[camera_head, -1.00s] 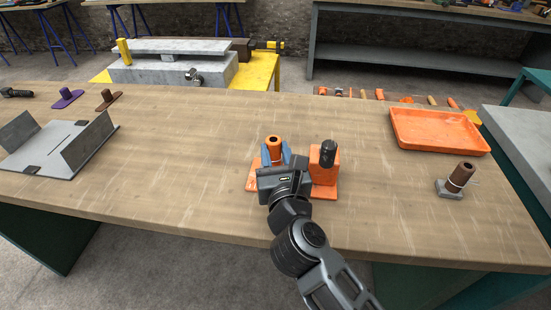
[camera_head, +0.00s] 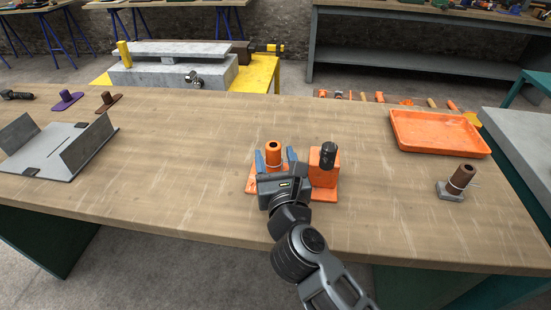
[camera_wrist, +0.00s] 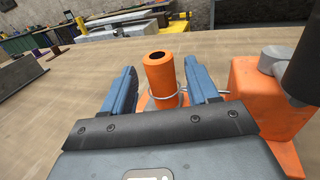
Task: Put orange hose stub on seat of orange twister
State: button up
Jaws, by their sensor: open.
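The orange hose stub (camera_head: 273,152) stands upright at the left part of the orange twister (camera_head: 323,170), with a pale wire loop around its lower part. In the wrist view the stub (camera_wrist: 160,78) shows its dark open top; its foot is partly hidden by my gripper, so its exact contact with the seat cannot be seen. The twister's orange block with a black knob rises to the right, also in the wrist view (camera_wrist: 262,95). My gripper (camera_head: 275,160) is open, its blue fingers on either side of the stub with gaps between.
A brown stub (camera_head: 462,177) on a grey base stands at the right. An orange tray (camera_head: 438,133) lies at the back right. A grey metal bracket (camera_head: 60,150) and two small flanged pieces, purple (camera_head: 67,98) and brown (camera_head: 107,100), are at the left. The table's middle left is clear.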

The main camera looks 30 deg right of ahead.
jog(key=shift+r, duration=0.25)
jog(key=b+v, duration=0.2)
jog(key=v, duration=1)
jog(key=s+d+m+g+y, duration=0.1)
jog(key=s+d+m+y, duration=0.1)
jog(key=s+m, duration=1.2)
jog(key=s+d+f+m+g+y, duration=0.1)
jog(key=s+m+y, duration=0.2)
jog(key=s+m, duration=1.2)
jog(key=m, duration=0.3)
jog(key=shift+d+f+y, duration=0.15)
jog(key=shift+d+y, duration=0.15)
jog(key=shift+d, duration=0.05)
